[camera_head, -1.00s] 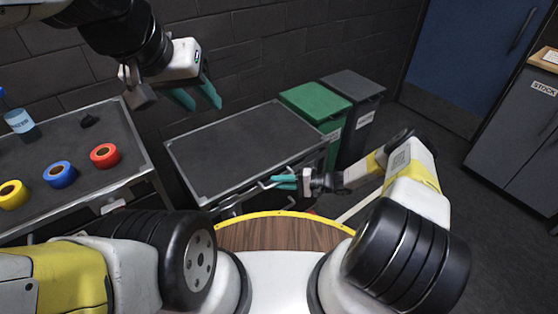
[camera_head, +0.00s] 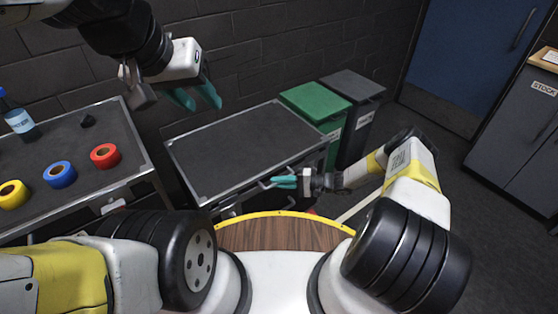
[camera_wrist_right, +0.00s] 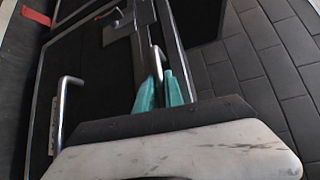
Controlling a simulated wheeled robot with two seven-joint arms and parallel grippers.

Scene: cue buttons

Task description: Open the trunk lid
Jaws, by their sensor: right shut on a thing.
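The trunk is the dark grey box with a flat, metal-edged lid (camera_head: 245,145) in the middle of the head view; the lid looks closed. My right gripper (camera_head: 284,182) is at the trunk's front side, just below the lid's front edge. In the right wrist view its teal fingers (camera_wrist_right: 161,92) are shut on a metal handle (camera_wrist_right: 157,62). A second metal handle (camera_wrist_right: 60,112) shows to the left in that view. My left gripper (camera_head: 196,98) is open and empty, raised above and behind the trunk's left end.
A workbench (camera_head: 128,150) on the left holds yellow, blue and red (camera_head: 105,156) tape rolls and a blue bottle (camera_head: 18,118). A green bin (camera_head: 312,102) and a grey bin (camera_head: 353,86) stand right of the trunk. Open floor lies to the right.

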